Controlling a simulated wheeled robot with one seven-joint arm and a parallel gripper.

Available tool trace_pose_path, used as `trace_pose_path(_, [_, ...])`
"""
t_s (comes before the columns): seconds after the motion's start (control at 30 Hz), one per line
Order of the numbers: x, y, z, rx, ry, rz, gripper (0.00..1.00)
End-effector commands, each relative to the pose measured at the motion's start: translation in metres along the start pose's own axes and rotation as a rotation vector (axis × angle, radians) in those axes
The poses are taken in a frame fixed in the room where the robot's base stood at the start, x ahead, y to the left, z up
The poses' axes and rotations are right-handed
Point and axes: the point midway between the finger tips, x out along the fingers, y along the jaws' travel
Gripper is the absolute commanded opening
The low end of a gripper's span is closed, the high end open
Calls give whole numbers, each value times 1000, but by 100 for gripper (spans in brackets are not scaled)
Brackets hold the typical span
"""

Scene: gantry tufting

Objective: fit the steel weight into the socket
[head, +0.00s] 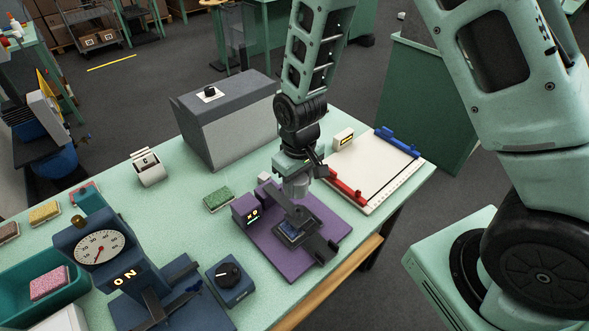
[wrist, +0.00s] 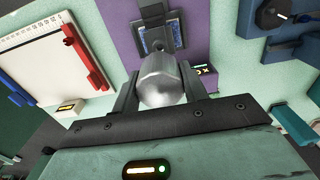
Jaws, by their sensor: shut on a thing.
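The steel weight (wrist: 163,82) is a shiny metal cylinder. In the wrist view it sits between the two fingers of my gripper (wrist: 160,92), which are shut on it. In the head view my gripper (head: 297,182) is over the back part of a purple fixture (head: 328,222), and the weight (head: 296,188) shows as a grey shape below the fingers. The fixture carries a dark square frame with a blue patterned pad (head: 291,232), a dark arm above it and a small lit display. I cannot make out the socket clearly; the gripper and weight may hide it.
A blue dial machine (head: 100,248) and a blue knob box (head: 230,280) stand left of the fixture. A white board (head: 370,175) with red and blue clamps lies to the right. A grey box (head: 225,120) stands behind. Green table (head: 180,220) shows between them.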

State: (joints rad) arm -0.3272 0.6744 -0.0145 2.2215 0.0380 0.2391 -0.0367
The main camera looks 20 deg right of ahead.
Motion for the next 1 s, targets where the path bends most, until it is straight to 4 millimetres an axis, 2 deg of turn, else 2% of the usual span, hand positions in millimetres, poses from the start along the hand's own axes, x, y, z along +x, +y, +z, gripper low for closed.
trace_pose_path(0.8, [52,0,-1,2,2,0,16])
trace_pose_path(1.0, [48,0,-1,2,2,0,16])
